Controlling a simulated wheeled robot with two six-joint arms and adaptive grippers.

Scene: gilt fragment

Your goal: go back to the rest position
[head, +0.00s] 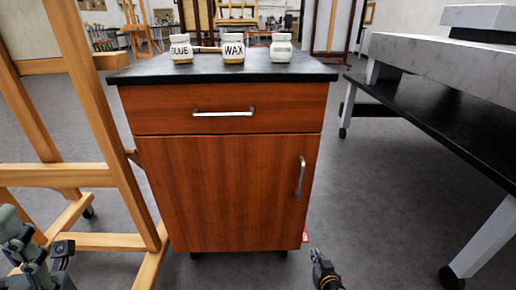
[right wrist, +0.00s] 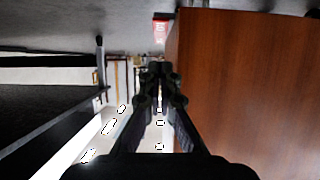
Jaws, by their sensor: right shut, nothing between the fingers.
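My right gripper (head: 325,268) shows at the bottom of the head view, low over the floor, just right of the wooden cabinet's lower right corner. In the right wrist view its fingers (right wrist: 160,70) are together, with nothing between them. Dark grey-green parts of my left arm show at the bottom left corner of the head view, near the easel; I cannot tell the state of the left gripper from them.
A wooden cabinet (head: 228,190) stands ahead, with several jars on its black top (head: 140,75), one labelled WAX (head: 233,50). A wooden easel (head: 105,130) is at left. A table with a black shelf (head: 440,110) is at right. Grey floor (head: 365,210) is free between.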

